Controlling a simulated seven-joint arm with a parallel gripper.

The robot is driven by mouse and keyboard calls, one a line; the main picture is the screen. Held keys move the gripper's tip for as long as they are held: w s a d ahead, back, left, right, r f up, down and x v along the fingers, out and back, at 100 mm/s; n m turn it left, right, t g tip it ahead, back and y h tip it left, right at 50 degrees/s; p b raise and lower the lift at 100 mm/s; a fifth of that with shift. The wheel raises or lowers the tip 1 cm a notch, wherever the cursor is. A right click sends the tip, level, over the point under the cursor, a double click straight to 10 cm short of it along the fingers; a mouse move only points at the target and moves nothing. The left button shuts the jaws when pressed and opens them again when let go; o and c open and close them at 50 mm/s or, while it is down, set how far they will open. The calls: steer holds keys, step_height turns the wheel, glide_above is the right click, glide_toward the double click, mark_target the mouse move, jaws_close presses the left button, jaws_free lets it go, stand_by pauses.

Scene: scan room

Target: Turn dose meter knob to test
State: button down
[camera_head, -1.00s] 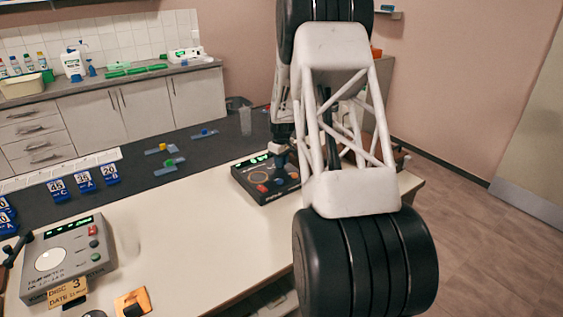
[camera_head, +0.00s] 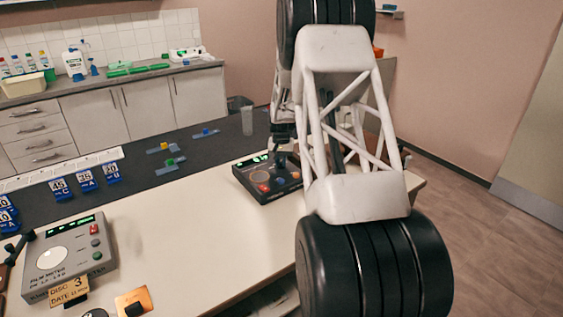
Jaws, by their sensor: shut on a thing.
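A dark box-shaped meter (camera_head: 249,182) with a green lit display, a red button and a blue part on its face sits near the far right end of the bench. I take it to be the dose meter; its lettering is too small to read. My gripper (camera_head: 280,158) points down over the upper right part of its face. It is shut on what appears to be the meter's knob, mostly hidden by the fingers. The knob's pointer and the test mark cannot be made out. My arm covers the area right of the meter.
A grey film meter (camera_head: 70,257) stands at the front left, with a yellow disc label (camera_head: 70,289) by it. Blue number cards (camera_head: 86,180) stand on the dark mat (camera_head: 130,185). The pale bench (camera_head: 190,240) between the meters is clear.

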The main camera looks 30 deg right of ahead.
mark_target(281, 162)
steer(key=shift+w+m, duration=0.1)
steer(key=shift+m, duration=1.1)
steer(key=c, duration=1.1)
jaws_free()
steer(key=shift+r, duration=0.1)
steer(key=shift+r, duration=3.85)
